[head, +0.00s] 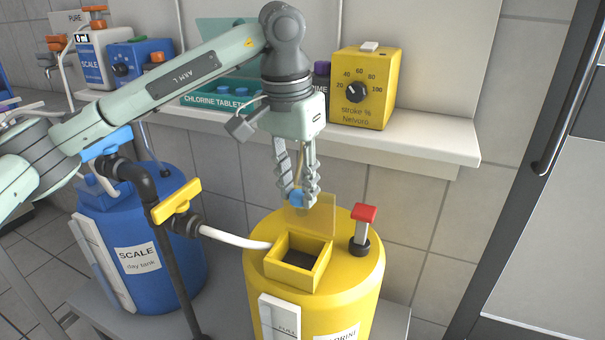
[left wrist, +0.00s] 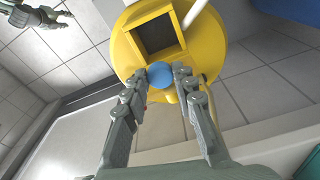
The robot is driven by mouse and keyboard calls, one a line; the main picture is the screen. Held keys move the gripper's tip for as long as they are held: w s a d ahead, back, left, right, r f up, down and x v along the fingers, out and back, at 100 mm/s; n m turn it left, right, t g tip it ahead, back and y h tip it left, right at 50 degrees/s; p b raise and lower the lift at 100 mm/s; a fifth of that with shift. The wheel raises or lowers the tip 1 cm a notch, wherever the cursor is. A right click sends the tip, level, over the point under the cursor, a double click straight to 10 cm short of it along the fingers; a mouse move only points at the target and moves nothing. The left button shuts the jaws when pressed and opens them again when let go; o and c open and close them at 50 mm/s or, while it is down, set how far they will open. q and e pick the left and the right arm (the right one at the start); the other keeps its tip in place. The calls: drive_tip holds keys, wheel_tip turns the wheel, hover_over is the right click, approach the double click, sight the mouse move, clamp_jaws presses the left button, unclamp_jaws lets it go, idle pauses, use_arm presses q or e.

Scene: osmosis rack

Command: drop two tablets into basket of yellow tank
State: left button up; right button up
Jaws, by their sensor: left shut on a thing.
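My left gripper (head: 297,200) is shut on a round blue tablet (head: 297,198). It holds the tablet above the back of the yellow tank (head: 345,280), close to the raised yellow lid (head: 322,213). The tank's square basket (head: 298,262) is open at the top, dark inside, and lies just below and in front of the gripper. In the left wrist view the tablet (left wrist: 160,75) sits between the fingertips, near the basket's edge (left wrist: 160,58). A teal box (head: 222,99) labelled chlorine tablets stands on the shelf, with blue tablets showing. My right gripper (left wrist: 58,20) shows small in the left wrist view.
A red-capped post (head: 362,228) stands on the tank right of the basket. A white hose (head: 235,238) enters from the left. The blue tank (head: 150,250) and yellow valve (head: 176,200) are at left. The yellow dosing pump (head: 364,88) sits on the shelf (head: 430,143).

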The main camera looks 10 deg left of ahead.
sight(297, 206)
use_arm(q)
drive_tip(key=shift+s+f, duration=0.15)
drive_tip(key=shift+f, duration=0.5)
drive_tip(key=shift+s+f, duration=0.15)
drive_tip(key=shift+f, duration=1.65)
drive_tip(key=shift+w+f+b, duration=0.1)
drive_tip(key=shift+f+b, duration=0.45)
drive_tip(key=shift+f, duration=0.1)
wheel_tip(297, 206, down, 3)
drive_tip(key=b, duration=0.3)
drive_tip(key=shift+f, duration=0.1)
wheel_tip(297, 206, down, 3)
drive_tip(key=shift+r+b, duration=0.15)
drive_tip(key=shift+b, duration=1.1)
drive_tip(key=shift+f+b, duration=0.85)
drive_tip(key=shift+f, duration=0.1)
use_arm(e)
wheel_tip(297, 206, up, 19)
drive_tip(key=t, duration=0.1)
drive_tip(key=shift+s+r+m+h, duration=0.15)
drive_tip(key=shift+s+m+h, duration=0.15)
drive_tip(key=shift+s+h, duration=0.15)
